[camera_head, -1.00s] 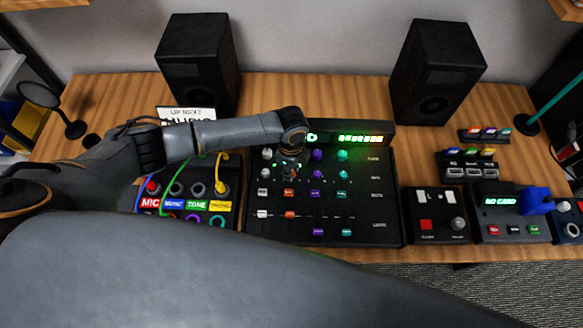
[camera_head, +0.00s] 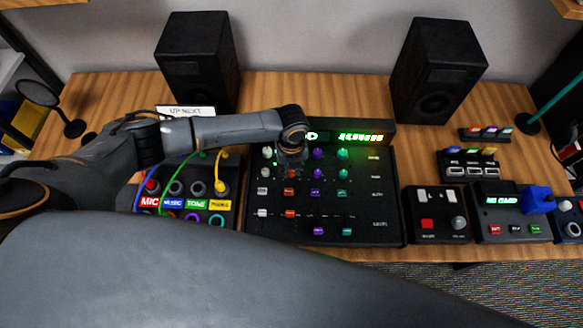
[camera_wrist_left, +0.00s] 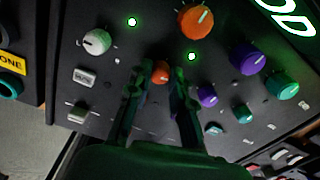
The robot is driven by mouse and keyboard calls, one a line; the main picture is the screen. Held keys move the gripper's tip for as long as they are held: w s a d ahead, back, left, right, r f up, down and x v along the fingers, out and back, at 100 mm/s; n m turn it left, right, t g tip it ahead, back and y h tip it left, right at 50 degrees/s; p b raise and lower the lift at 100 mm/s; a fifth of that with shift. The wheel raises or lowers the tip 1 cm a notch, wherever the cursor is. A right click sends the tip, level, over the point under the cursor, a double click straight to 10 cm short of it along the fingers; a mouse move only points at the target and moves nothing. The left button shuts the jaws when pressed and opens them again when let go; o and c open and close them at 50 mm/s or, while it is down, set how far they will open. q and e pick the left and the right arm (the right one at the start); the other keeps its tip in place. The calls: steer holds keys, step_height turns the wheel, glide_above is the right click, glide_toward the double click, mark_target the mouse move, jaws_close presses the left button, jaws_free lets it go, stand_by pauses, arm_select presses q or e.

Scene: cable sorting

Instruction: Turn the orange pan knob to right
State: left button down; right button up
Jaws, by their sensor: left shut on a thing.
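The orange pan knob (camera_wrist_left: 160,72) is the small orange knob in the left wrist view, with a larger orange knob (camera_wrist_left: 195,22) beyond it. My left gripper (camera_wrist_left: 165,75) has its two fingers on either side of the small knob and is shut on it. In the head view my left gripper (camera_head: 292,163) points down onto the black mixer (camera_head: 370,215), over the orange column, and largely hides the orange knobs there. The pan knob's pointer cannot be made out. My right gripper is not in view.
Purple (camera_wrist_left: 207,95) and teal (camera_wrist_left: 243,113) small knobs lie right of the gripper in the wrist view, and a white knob (camera_wrist_left: 97,41) lies left. A cable box (camera_head: 185,205) stands left of the mixer. Two speakers (camera_head: 197,65) (camera_head: 437,70) stand behind.

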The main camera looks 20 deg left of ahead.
mark_target(291, 171)
arm_select(q)
steer(key=shift+m, duration=1.1)
steer(key=c, duration=1.2)
jaws_free()
steer(key=shift+r, duration=0.1)
step_height(291, 171, up, 12)
steer(key=shift+f, duration=0.1)
